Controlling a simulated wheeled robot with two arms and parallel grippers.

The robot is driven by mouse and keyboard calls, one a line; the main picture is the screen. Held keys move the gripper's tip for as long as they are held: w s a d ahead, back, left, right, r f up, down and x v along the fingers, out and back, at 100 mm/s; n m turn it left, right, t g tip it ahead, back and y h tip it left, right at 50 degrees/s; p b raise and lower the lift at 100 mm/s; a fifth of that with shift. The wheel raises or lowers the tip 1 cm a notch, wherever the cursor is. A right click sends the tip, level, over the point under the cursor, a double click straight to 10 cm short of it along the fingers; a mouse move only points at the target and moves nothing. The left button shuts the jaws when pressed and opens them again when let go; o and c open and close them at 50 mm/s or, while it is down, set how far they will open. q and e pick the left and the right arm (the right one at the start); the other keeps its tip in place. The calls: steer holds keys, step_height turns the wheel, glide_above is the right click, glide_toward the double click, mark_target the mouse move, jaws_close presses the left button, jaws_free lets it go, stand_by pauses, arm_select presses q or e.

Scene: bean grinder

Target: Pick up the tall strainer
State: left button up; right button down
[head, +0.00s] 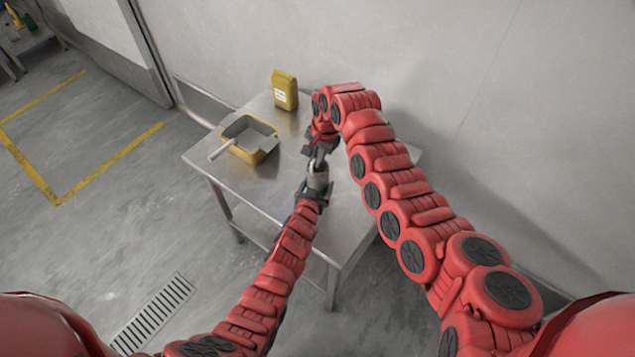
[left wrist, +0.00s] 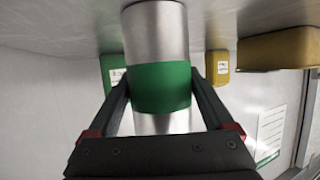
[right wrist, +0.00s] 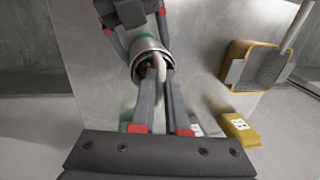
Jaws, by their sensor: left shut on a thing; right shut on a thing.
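A metal cylinder with a green band (left wrist: 162,85) stands between the fingers of my left gripper (left wrist: 160,110), which is shut on it. In the head view the cylinder (head: 317,178) is over the table's right part. My right gripper (right wrist: 158,95) is at its open top, shut on a pale curved piece (right wrist: 158,68) at the mouth. What that piece joins to inside is hidden. A yellow box (head: 263,155) on the table holds a grey perforated piece (right wrist: 266,66), perhaps a strainer, with a pale handle (head: 222,150) sticking out. Neither gripper touches it.
A yellow bag (head: 285,90) stands at the back of the metal table (head: 240,180), by the wall. A green bag (left wrist: 113,72) with a label also shows in the left wrist view. The table's front left is bare. My right arm covers much of its right side.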

step_height(320, 180, up, 18)
stand_by(0.6)
arm_select(q)
steer(key=o, duration=1.4)
steer(key=shift+s, duration=0.1)
steer(key=shift+v, duration=5.9)
